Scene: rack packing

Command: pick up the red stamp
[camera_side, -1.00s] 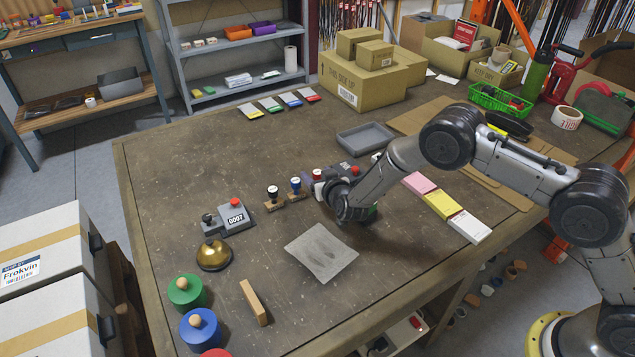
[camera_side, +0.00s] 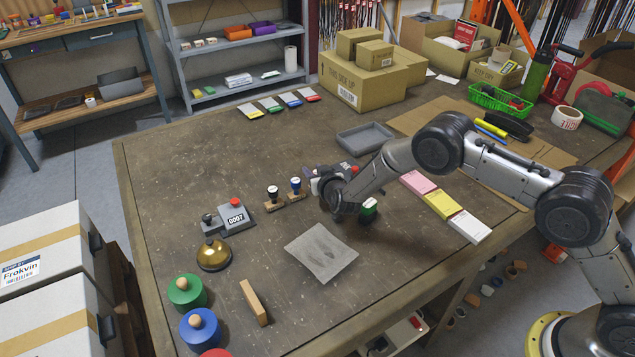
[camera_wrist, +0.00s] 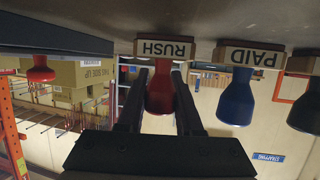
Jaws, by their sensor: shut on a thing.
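The red stamp (camera_wrist: 160,92), with a wooden block marked RUSH, shows upside down in the wrist view. My gripper (camera_wrist: 158,80) is shut on its red handle, one finger on each side. The block appears at or very near the table surface; I cannot tell if there is a gap. In the side view my gripper (camera_side: 320,184) is at the right end of the stamp row and largely hides the red stamp.
A blue stamp (camera_side: 296,186) marked PAID and a black stamp (camera_side: 272,194) stand close beside it. Behind are a grey device with a red button (camera_side: 354,170) and a grey tray (camera_side: 365,138). A green-topped object (camera_side: 369,206) and a grey sheet (camera_side: 321,252) are in front.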

